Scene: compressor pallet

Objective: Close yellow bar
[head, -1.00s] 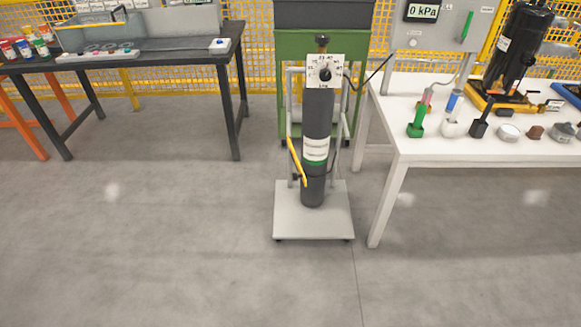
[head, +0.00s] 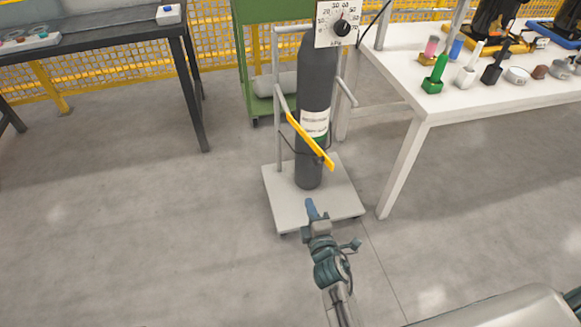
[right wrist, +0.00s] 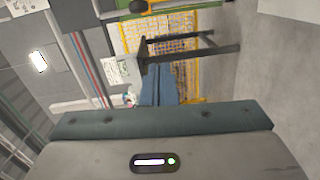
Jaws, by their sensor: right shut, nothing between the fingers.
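The yellow bar (head: 310,140) is on the trolley that carries the dark gas cylinder (head: 317,80). Its upper left end is at the trolley's left post, and it slants down to the right across the front of the cylinder, with its lower right end free. My right gripper (head: 311,208) is shut and empty, in front of the trolley base (head: 287,200) in the picture and below the bar, apart from it. In the right wrist view its fingers (right wrist: 158,88) are together; the bar cannot be made out there. My left gripper is not in view.
A white table (head: 400,75) with small tools stands right of the trolley. A dark workbench (head: 120,37) is at the upper left. A green cabinet (head: 248,60) and yellow fence (head: 219,60) are behind. The floor in front and left is clear.

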